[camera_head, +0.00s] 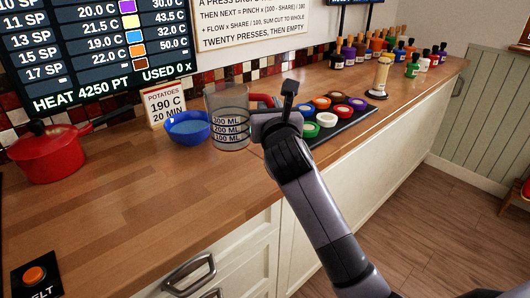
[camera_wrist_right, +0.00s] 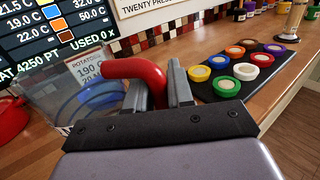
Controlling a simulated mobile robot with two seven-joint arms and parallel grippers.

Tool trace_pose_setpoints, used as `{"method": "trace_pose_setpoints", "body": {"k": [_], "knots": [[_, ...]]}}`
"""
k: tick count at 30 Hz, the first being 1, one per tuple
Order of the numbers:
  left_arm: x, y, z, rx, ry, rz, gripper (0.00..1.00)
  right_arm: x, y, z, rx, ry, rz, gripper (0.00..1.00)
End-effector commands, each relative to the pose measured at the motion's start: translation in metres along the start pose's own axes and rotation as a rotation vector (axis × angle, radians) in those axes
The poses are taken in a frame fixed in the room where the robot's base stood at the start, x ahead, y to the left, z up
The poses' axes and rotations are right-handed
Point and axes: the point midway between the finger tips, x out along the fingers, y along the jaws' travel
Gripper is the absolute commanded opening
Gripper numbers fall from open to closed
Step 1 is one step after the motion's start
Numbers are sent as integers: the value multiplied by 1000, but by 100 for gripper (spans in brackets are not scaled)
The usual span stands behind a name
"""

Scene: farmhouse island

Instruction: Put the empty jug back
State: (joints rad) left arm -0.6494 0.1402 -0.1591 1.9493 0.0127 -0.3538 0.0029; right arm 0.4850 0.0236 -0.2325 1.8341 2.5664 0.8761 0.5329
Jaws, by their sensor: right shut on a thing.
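The jug (camera_head: 228,102) is clear with dark volume marks and a red handle, and looks empty. It is upright at the counter, just right of the blue bowl; I cannot tell whether its base touches the wood. My right gripper (camera_head: 268,116) is at the jug's right side, shut on the red handle. In the right wrist view the handle (camera_wrist_right: 140,69) runs between the two fingers of the gripper (camera_wrist_right: 160,95), and the jug's clear wall (camera_wrist_right: 85,100) shows at left. My left gripper is not in view.
A blue bowl (camera_head: 188,127) with blue contents stands beside the jug, before a potatoes card (camera_head: 164,104). A red pot (camera_head: 45,152) is at left. A dark tray (camera_head: 352,124) of coloured pots lies right of my gripper. Bottles (camera_head: 412,66) stand farther back.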

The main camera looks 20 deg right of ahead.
Motion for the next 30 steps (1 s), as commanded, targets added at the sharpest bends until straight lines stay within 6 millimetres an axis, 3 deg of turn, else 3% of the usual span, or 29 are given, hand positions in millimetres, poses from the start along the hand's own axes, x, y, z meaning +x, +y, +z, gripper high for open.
{"method": "trace_pose_setpoints", "body": {"k": [1, 6, 14, 21, 30], "knots": [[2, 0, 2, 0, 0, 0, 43, 0, 0, -17, -3, 5, 0, 0], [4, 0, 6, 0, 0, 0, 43, 0, 0, -51, -1, 1, 1, 0], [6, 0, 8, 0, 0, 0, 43, 0, 0, -71, 0, 0, 0, 0], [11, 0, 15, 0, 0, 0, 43, 0, 0, -106, 0, 1, 0, 0], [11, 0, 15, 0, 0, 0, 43, 0, 0, -107, 0, -1, 1, 0]]}}
